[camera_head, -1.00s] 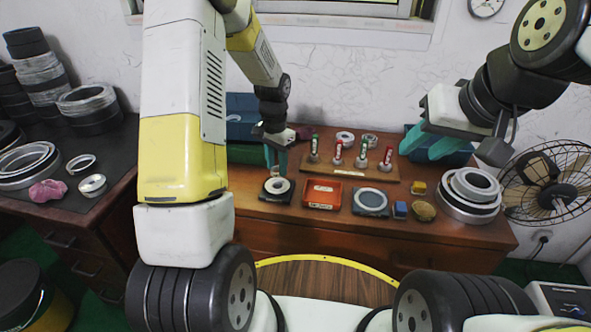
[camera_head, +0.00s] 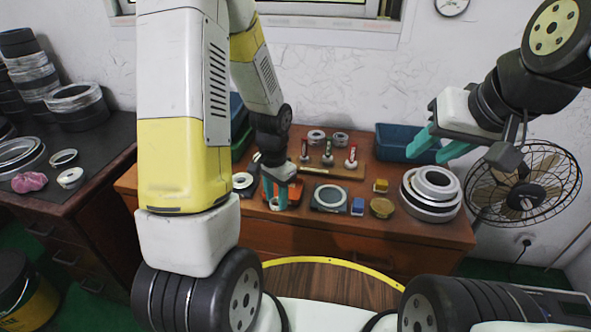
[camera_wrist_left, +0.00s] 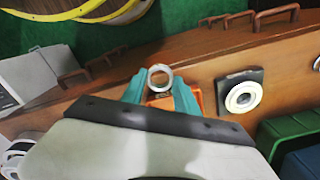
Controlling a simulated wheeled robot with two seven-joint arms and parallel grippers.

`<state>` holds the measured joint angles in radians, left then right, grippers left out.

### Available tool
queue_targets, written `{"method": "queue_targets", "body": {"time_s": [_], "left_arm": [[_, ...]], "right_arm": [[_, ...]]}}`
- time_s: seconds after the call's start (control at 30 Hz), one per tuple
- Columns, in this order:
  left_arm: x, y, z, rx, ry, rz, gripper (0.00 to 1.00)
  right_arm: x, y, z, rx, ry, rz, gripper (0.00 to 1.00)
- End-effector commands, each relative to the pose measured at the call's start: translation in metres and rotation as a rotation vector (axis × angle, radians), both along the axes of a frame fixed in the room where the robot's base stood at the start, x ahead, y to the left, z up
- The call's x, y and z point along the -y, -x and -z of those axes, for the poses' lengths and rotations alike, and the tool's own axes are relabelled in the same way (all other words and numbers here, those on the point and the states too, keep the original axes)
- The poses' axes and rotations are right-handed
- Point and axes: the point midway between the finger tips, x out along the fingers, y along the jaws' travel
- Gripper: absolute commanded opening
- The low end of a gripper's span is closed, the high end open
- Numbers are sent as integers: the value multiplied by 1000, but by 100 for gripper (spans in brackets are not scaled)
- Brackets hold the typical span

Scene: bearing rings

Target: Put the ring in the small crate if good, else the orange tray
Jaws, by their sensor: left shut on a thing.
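My left gripper (camera_head: 276,194) is shut on a metal ring (camera_wrist_left: 160,69), which shows between the teal fingers in the left wrist view. It is over or in front of the orange tray (camera_head: 295,192), partly hidden behind the fingers; the tray also shows beyond the ring in the wrist view (camera_wrist_left: 160,101). A green crate (camera_head: 240,142) is partly hidden behind my left arm. A blue crate (camera_head: 398,141) stands at the back right of the bench. I cannot tell which crate is the small one. My right gripper (camera_head: 444,147) is open and empty above the bench's right side.
A dark pad with a pale disc (camera_head: 242,181) lies left of the tray, a grey pad with a ring (camera_head: 330,198) right of it. A wooden stand (camera_head: 335,172) holds several upright gauges. Stacked rings (camera_head: 432,193) and a fan (camera_head: 525,185) are at the right.

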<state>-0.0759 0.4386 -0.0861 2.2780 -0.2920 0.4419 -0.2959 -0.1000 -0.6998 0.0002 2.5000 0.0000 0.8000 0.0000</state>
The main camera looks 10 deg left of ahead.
Motion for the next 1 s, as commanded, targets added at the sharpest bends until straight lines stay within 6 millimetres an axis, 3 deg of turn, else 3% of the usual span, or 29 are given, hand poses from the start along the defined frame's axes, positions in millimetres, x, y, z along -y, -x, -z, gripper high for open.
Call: {"method": "queue_targets", "body": {"time_s": [0.2, 0.4, 0.63, 0.83, 1.0], "left_arm": [[-2, -60, 6, 0, 0, -1, 0], [-3, -95, 10, -2, -1, 0, 0], [-4, -111, 11, -1, 0, 0, 0], [-4, -110, 41, -4, 0, 1, 0], [-4, -111, 46, 0, 0, 1, 0]], "right_arm": [[0, 0, 0, 0, 0, 0, 39], [0, 0, 0, 0, 0, 0, 39], [0, 0, 0, 0, 0, 0, 39], [0, 0, 0, 0, 0, 0, 39], [0, 0, 0, 0, 0, 0, 39]]}}
